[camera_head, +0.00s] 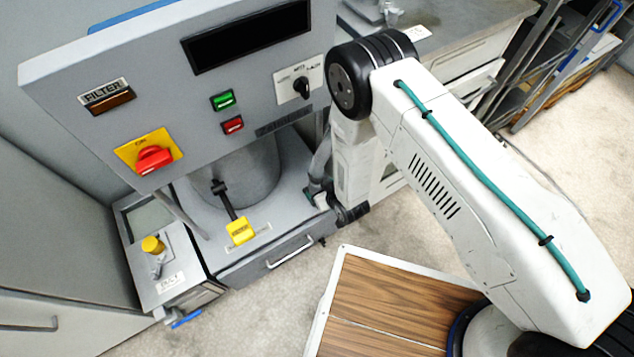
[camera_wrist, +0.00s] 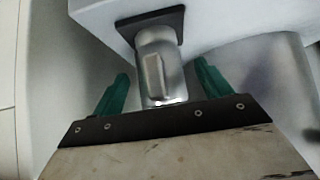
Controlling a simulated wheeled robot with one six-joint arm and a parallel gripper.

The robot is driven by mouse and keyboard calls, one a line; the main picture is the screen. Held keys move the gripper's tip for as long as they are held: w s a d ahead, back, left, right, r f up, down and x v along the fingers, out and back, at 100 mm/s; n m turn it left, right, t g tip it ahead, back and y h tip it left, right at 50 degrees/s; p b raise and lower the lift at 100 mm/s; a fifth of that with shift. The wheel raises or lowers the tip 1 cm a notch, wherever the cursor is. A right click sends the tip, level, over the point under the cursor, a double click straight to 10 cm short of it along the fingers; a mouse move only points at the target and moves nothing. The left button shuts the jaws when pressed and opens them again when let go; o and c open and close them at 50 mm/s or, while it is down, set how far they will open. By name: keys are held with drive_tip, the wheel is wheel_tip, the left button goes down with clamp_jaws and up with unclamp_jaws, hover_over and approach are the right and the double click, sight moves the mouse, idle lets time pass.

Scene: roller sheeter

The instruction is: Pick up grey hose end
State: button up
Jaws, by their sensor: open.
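A grey metal cylindrical end (camera_wrist: 160,65), which looks like the hose end, sits at a dark square flange on a pale body in the wrist view. My gripper (camera_wrist: 162,72) is open, with one green finger on each side of this end and a visible gap to each. In the head view a grey hose (camera_head: 321,163) hangs beside the machine's right side, partly hidden by my arm. My gripper there (camera_head: 317,195) is low beside the machine's right corner, mostly hidden. I cannot tell how the end is fixed to the flange.
The grey machine (camera_head: 240,90) with its control panel stands on the left. Its drawer front (camera_head: 285,252) is close to my gripper. Open floor (camera_head: 265,310) lies in front of the drawer.

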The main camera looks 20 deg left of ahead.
sight(317, 172)
drive_tip(key=c, duration=1.4)
wheel_tip(317, 172, up, 10)
drive_tip(key=shift+r, duration=0.1)
